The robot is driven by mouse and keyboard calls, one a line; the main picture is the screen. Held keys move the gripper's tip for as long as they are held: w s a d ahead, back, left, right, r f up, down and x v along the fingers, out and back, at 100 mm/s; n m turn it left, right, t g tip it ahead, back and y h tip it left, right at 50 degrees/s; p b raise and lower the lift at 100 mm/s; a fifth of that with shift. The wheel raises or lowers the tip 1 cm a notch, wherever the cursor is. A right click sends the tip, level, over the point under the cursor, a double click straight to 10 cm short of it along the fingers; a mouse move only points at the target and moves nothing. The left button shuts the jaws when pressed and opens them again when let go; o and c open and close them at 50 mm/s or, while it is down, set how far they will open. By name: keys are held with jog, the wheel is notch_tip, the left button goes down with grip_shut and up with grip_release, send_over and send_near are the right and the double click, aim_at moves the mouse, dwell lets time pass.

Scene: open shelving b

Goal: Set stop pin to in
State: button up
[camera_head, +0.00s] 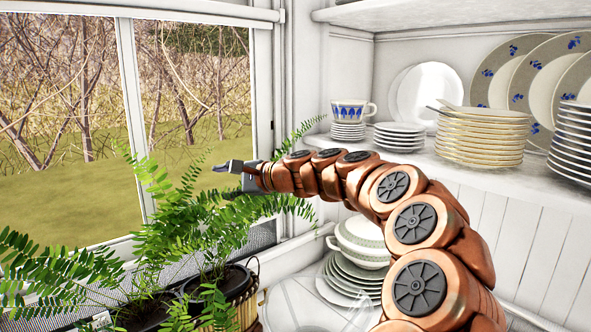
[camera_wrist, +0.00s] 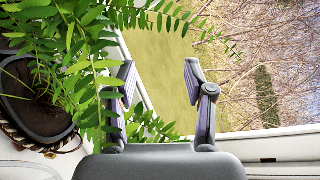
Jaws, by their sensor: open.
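My gripper (camera_head: 222,167) reaches left over the fern in front of the window in the head view. In the wrist view my gripper (camera_wrist: 160,80) shows two spread fingers with nothing between them. Beyond the fingers I see green ground and bare branches outside the window (camera_head: 128,110). I cannot clearly make out a stop pin in either view. A small grey fitting (camera_head: 282,16) sits at the top right corner of the window frame; I cannot tell what it is. Fern leaves hide part of the lower window frame.
Green ferns (camera_head: 190,225) in dark pots stand below my gripper, and leaves (camera_wrist: 90,60) come close to its left finger. At right, a white shelf (camera_head: 470,172) carries stacked plates (camera_head: 482,138) and a blue-and-white cup (camera_head: 349,110). A tureen (camera_head: 360,240) on plates stands below.

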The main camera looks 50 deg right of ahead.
jog(key=s+d+f+m+t+h+b, duration=0.1)
jog(key=s+d+m+t+h, duration=0.25)
jog(key=d, duration=0.95)
jog(key=s+d+m+h, duration=0.2)
jog(key=d+m+h, duration=0.35)
jog(key=d, duration=0.75)
jog(key=shift+m+y, duration=0.5)
jog(key=shift+y, duration=0.3)
jog(key=shift+w+d+f+p, duration=0.15)
jog(key=shift+w+p, duration=0.15)
jog(key=shift+w, duration=0.9)
jog(key=shift+w+d+r+p, duration=0.15)
jog(key=shift+w+p, duration=0.1)
jog(key=shift+w, duration=1)
jog(key=shift+w+d+f+p, duration=0.15)
jog(key=shift+w+p, duration=0.15)
jog(key=shift+w, duration=0.9)
jog(key=shift+c, duration=0.3)
grip_shut()
